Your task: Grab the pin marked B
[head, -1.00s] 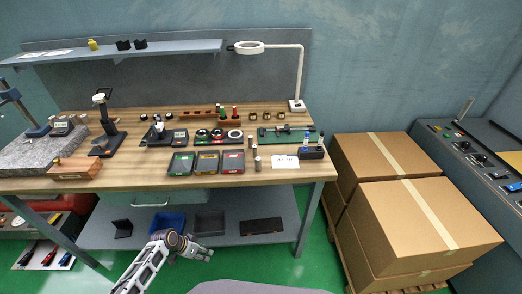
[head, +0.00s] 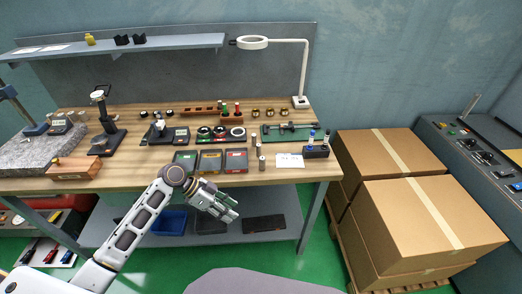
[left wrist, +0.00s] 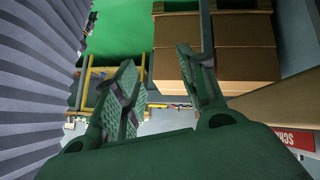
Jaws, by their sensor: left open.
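My left gripper (head: 230,210) is open and empty, in front of the bench edge, apart from the pins. Its open fingers (left wrist: 157,60) also show in the left wrist view. My right gripper is not in view.
The wooden bench (head: 130,179) carries several trays, including a red-framed tray (head: 236,161), left of the pins. A dark block (head: 316,152) holding upright gauges stands right of the card. A magnifier lamp (head: 254,43) hangs behind. Cardboard boxes (head: 420,220) stand to the right.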

